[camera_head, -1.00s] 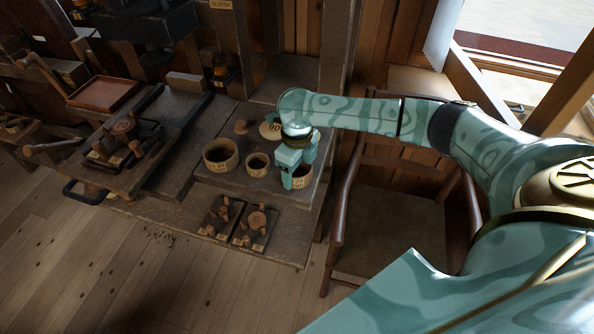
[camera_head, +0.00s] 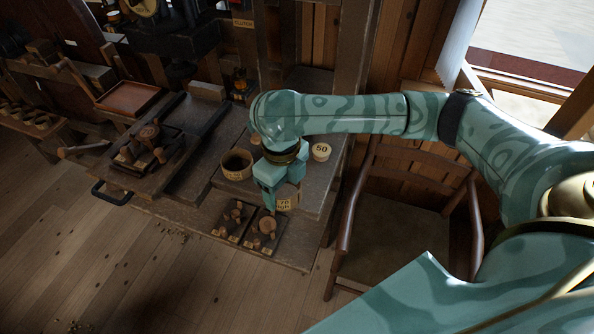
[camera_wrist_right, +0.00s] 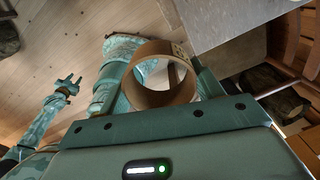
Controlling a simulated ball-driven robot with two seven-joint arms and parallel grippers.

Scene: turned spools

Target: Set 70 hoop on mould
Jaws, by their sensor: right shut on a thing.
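A pale wooden hoop (camera_head: 287,200) with a label reading 70 is held in my right gripper (camera_head: 276,193). In the right wrist view the hoop (camera_wrist_right: 150,98) shows as an open ring between the fingers. Two dark square moulds with round wooden middles and pegs stand on the lower front shelf: a left one (camera_head: 232,219) and a right one (camera_head: 265,231). The held hoop is above and slightly behind the right mould, apart from it. Any numbers on the moulds are too small to read. My left gripper (camera_wrist_right: 68,86) shows small in the right wrist view, its fingers apart.
A larger hoop (camera_head: 237,166) stands on the bench left of my right gripper, and a piece marked 50 (camera_head: 321,151) stands to the right. My arm hides the bench between. A pegged mould (camera_head: 149,139) and an orange tray (camera_head: 130,97) lie left; a chair (camera_head: 400,205) stands right.

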